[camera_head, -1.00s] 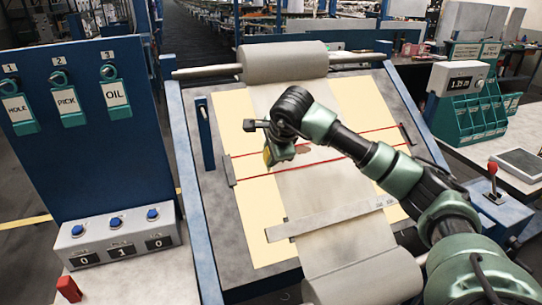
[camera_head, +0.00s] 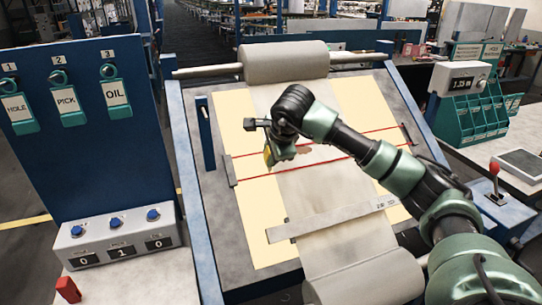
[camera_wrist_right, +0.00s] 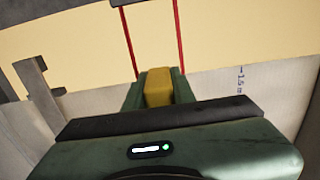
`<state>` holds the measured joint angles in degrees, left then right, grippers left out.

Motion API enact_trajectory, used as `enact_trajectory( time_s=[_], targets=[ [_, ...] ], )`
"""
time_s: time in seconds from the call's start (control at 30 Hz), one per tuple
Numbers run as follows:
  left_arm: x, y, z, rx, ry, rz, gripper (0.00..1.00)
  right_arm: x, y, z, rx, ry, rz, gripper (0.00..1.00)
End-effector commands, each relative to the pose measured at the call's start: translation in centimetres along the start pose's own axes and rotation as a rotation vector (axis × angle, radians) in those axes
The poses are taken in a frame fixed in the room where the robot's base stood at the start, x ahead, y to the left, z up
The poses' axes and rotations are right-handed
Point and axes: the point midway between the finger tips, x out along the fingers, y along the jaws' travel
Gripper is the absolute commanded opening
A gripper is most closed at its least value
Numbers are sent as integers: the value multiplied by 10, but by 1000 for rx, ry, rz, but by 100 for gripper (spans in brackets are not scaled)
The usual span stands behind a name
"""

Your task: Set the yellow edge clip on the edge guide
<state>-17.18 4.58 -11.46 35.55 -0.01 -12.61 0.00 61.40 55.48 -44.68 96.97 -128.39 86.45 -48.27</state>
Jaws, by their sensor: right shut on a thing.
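My right gripper (camera_head: 272,157) is shut on the yellow edge clip (camera_head: 267,157), above the left border of the grey cloth. In the right wrist view the clip (camera_wrist_right: 158,87) sits between the two green fingers (camera_wrist_right: 158,94). Two red lines (camera_head: 258,176) cross the board beneath, running to a dark bar (camera_head: 230,169) at the left. They pass on either side of the clip in the wrist view. I cannot tell for sure which part is the edge guide, or whether the clip touches anything below. My left gripper is not in view.
A metal ruler bar (camera_head: 330,218) lies across the cloth (camera_head: 350,240) nearer me. A cloth roll (camera_head: 284,62) is at the back. A blue panel (camera_head: 80,150) with hanging tags and a button box (camera_head: 115,238) stand left. A green rack (camera_head: 470,105) is at right.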

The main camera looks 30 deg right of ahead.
Motion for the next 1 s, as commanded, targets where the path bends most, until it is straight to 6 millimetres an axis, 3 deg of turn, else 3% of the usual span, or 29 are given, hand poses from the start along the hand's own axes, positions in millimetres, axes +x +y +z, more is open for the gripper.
enact_trajectory(
  time_s=[0.27, 0.3, 0.37, 0.83, 1.0],
  targets=[
    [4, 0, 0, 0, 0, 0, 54, 8, 0, 0, 1, 1, -2, 0],
    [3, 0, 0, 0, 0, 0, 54, 7, 0, 0, 1, 1, -2, 33],
    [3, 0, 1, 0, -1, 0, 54, 8, 0, 0, 1, 2, 0, 50],
    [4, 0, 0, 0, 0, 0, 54, 11, 6, 0, -2, 3, 17, 51],
    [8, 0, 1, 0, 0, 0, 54, -1, 6, 0, -1, 2, 11, 51]
  ],
)
